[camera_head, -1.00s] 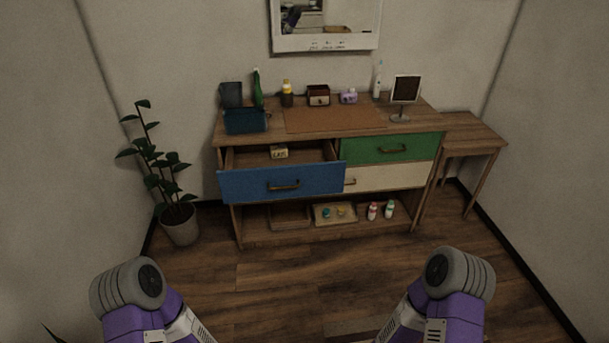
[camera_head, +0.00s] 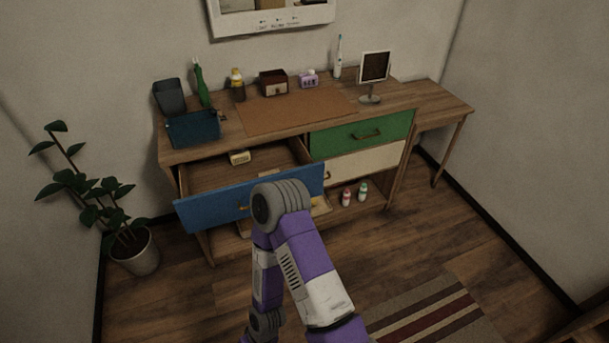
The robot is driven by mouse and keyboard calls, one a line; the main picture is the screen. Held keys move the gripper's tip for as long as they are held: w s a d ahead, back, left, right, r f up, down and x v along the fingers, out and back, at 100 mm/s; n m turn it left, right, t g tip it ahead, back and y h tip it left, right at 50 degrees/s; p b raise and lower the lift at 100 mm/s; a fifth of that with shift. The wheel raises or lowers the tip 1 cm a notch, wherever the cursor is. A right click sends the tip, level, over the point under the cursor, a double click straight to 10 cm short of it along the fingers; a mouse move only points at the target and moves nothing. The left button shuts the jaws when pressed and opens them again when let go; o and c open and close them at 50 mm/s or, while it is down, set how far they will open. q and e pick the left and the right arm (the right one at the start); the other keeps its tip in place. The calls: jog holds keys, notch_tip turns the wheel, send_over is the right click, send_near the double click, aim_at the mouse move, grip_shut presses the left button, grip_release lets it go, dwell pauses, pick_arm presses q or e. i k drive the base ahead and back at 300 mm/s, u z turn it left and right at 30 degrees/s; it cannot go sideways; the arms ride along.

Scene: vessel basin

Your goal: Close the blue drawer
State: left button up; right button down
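The blue drawer (camera_head: 215,207) at the left of the wooden dresser is pulled out, with its inside showing from above. A small cream-yellow box (camera_head: 240,157) lies inside it, toward the back. The drawer's handle is mostly hidden behind a raised purple and grey arm link of mine. Neither of my grippers shows. I cannot tell whether my arm touches the drawer front or is only in front of it.
The green drawer (camera_head: 360,134) and the cream drawer (camera_head: 362,164) are shut. A potted plant (camera_head: 133,252) stands left of the dresser (camera_head: 182,153). A side table (camera_head: 436,96) stands at its right. A striped rug (camera_head: 432,318) lies on the floor at front right.

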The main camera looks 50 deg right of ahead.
aim_at(214, 192)
jog(key=z, duration=0.6)
jog(key=i, duration=0.9)
jog(key=z, duration=0.85)
